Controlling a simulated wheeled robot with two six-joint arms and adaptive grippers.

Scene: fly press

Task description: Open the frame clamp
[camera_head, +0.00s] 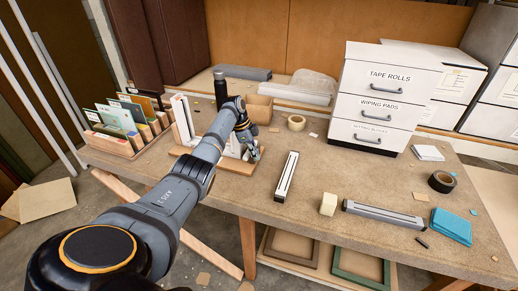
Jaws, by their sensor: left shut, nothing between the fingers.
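My left arm reaches across the table from the lower left. My left gripper (251,152) is shut and empty, pointing down at the right end of a wooden-based fixture with white upright parts (182,121). This fixture appears to be the frame clamp. My arm hides much of its middle, so I cannot tell whether the clamp is open or closed. I also cannot tell whether the fingers touch it. My right gripper is not in view.
A sample rack (110,135) stands left, and a black bottle (220,90) behind the arm. A metal-edged bar (287,177), a second bar (383,214), a cream block (328,204), a blue pad (451,228) and a drawer unit (384,98) are to the right.

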